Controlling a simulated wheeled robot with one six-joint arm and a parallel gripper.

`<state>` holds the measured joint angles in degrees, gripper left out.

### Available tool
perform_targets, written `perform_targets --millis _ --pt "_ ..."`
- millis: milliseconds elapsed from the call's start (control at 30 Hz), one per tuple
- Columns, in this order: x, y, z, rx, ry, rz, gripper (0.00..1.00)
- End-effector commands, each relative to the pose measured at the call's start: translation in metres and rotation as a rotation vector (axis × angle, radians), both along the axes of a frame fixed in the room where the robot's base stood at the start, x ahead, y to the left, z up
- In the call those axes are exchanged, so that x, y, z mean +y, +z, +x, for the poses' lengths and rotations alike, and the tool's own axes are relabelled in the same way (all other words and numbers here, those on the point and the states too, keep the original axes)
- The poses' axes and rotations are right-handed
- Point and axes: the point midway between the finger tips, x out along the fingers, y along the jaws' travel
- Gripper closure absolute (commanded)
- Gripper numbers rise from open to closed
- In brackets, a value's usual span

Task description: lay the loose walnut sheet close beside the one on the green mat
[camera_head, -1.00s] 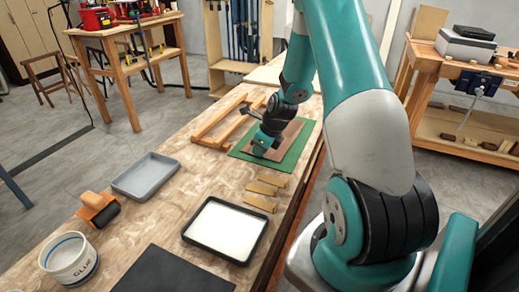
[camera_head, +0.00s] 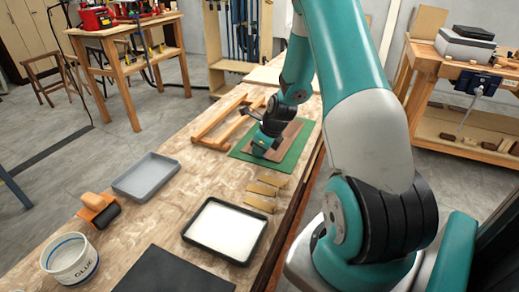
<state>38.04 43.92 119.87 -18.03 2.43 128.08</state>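The green mat (camera_head: 291,157) lies on the far part of the workbench. A brown walnut sheet (camera_head: 289,137) lies on it, partly hidden behind my arm's wrist. My gripper (camera_head: 259,151) is low over the mat's left part, at the sheet's near-left side. Its fingers are small and dark here, so I cannot tell whether they are open, shut or holding a sheet. I cannot make out a second walnut sheet apart from the one on the mat.
A wooden frame (camera_head: 208,134) lies left of the mat.

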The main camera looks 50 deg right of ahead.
Motion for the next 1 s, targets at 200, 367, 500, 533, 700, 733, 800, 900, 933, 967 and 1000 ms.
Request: perform_targets --millis 200,367,500,533,700,733,800,900,933,967,1000 --pt "0.0000 -0.0002 0.0001 0.000 0.000 0.000 1.00" --pt "0.0000 -0.0001 0.0000 0.000 0.000 0.000 1.00" --pt "0.0001 -0.0005 -0.0001 0.000 0.000 0.000 1.00" --pt "0.0001 -0.0007 -0.0002 0.000 0.000 0.000 1.00" --pt "0.0000 -0.0015 0.0000 0.000 0.000 0.000 1.00" --pt "0.0000 -0.0015 0.0000 0.000 0.000 0.000 1.00" --pt "0.0000 -0.0014 -0.0001 0.000 0.000 0.000 1.00" --pt "0.0000 -0.0014 -0.0001 0.000 0.000 0.000 1.00" --pt "0.0000 -0.0014 -0.0001 0.000 0.000 0.000 0.90" --pt "0.0001 -0.0014 -0.0001 0.000 0.000 0.000 0.83" --pt "0.0001 -0.0014 -0.0001 0.000 0.000 0.000 0.74"
